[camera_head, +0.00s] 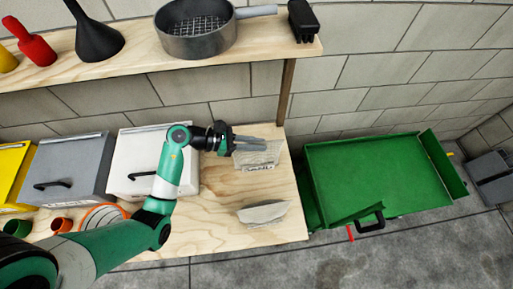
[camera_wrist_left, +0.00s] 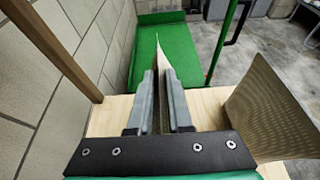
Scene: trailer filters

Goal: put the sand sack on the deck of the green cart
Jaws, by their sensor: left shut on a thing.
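My left gripper (camera_head: 258,143) is shut on the top edge of a pale sack (camera_head: 258,158) with dark print, too small to read, over the right end of the wooden bench. In the left wrist view, my left gripper (camera_wrist_left: 161,78) pinches a thin edge of this sack (camera_wrist_left: 161,52). I cannot tell if its bottom touches the bench. A second pale sack (camera_head: 263,212) stands nearer on the bench and shows at the right of the left wrist view (camera_wrist_left: 272,105). The green cart (camera_head: 375,175) is right of the bench with its deck empty. My right gripper is out of view.
A wooden shelf (camera_head: 130,58) with a pan (camera_head: 200,35) and funnel (camera_head: 97,35) hangs above. A wooden post (camera_head: 286,90) stands behind the held sack. White (camera_head: 145,160) and grey (camera_head: 68,168) bins are at the left. The cart has a raised end panel (camera_head: 442,165) and a black handle (camera_head: 371,221).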

